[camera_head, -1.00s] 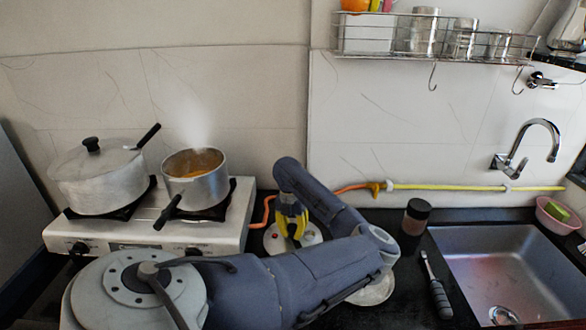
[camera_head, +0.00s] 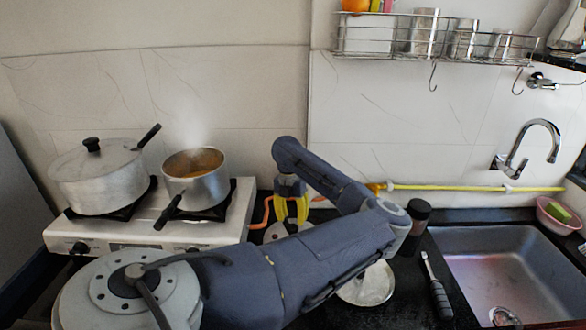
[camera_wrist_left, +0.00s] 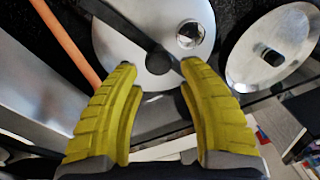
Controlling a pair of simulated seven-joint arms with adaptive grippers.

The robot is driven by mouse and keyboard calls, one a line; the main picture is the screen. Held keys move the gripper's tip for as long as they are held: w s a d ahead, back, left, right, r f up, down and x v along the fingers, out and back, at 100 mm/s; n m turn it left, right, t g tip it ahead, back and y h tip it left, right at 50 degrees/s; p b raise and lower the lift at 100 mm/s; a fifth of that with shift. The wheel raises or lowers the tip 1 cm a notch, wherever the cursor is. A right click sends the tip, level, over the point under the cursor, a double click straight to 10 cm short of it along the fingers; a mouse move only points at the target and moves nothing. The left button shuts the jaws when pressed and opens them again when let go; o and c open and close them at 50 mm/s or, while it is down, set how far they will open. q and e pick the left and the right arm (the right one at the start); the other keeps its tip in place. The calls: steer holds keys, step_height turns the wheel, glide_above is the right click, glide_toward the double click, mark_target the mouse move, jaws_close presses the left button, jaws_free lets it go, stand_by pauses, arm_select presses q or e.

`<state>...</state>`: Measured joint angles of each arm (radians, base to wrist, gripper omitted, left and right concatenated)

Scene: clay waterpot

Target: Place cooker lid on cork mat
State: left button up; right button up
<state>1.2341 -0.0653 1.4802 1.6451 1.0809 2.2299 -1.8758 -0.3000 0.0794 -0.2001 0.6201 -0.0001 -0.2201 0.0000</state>
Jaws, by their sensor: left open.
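The cooker lid is a round metal disc with a long dark handle and a round metal fitting; it fills the top middle of the left wrist view (camera_wrist_left: 118,52). In the head view only part of it (camera_head: 273,232) shows on the dark counter, right of the stove. My left gripper (camera_head: 291,221), with yellow fingers, points down over the lid. In the left wrist view the open fingers (camera_wrist_left: 160,66) have the handle's end between their tips; contact cannot be told. I cannot make out a cork mat in either view. My right gripper is not in view.
A second metal lid (camera_head: 368,284) lies on the counter, partly behind my arm. The stove (camera_head: 150,232) holds a lidded pot (camera_head: 100,185) and a steaming pan (camera_head: 196,187). A dark-lidded jar (camera_head: 417,213), a black-handled tool (camera_head: 436,285) and the sink (camera_head: 510,265) are at right.

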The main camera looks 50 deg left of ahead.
mark_target(291, 224)
arm_select(q)
step_height(291, 224, up, 6)
steer(key=shift+a+r, duration=0.25)
steer(key=shift+a, duration=0.15)
stand_by(0.4)
